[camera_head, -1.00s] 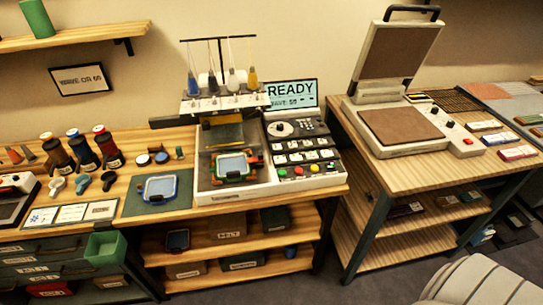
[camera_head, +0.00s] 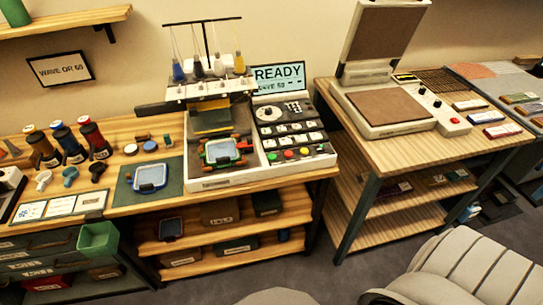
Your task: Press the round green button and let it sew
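The embroidery machine (camera_head: 196,178) stands on the wooden bench, with thread cones on top and a hoop (camera_head: 222,152) with a green and orange frame under its head. Its screen (camera_head: 279,77) reads READY. The control panel at its right has a row of small round buttons along the front. Neither of my grippers is in view, and nothing touches the panel.
A second hoop (camera_head: 150,177) lies on a green mat left of the machine. A heat press (camera_head: 386,108) stands open on the right table. A striped grey padded seat (camera_head: 470,270) fills the lower right. A gap separates the two tables.

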